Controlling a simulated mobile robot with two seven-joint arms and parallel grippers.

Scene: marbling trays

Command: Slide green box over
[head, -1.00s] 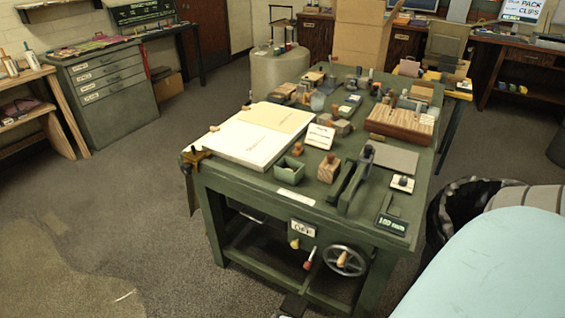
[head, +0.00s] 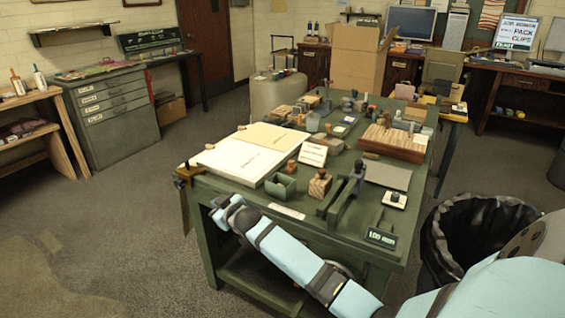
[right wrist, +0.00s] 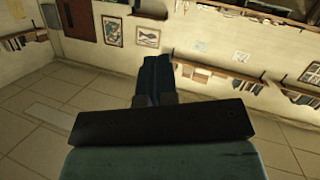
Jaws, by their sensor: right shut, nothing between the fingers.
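The small open green box (head: 281,186) sits on the near part of the green table (head: 290,212), between the white paper stack (head: 240,160) and a wooden block stamp (head: 319,184). My right arm comes in from the lower right across the table's front. Its far end is low at the table's front left corner, apart from the box in the picture. In the right wrist view my right gripper (right wrist: 155,77) has its dark fingers together with nothing between them, and faces a wall. My left gripper is not in view.
Right of the wooden block stand a dark green upright fixture (head: 342,196) and a grey slab (head: 388,176). Stamps and blocks crowd the table's back. A black-lined bin (head: 480,232) stands at the right. The floor at left is clear.

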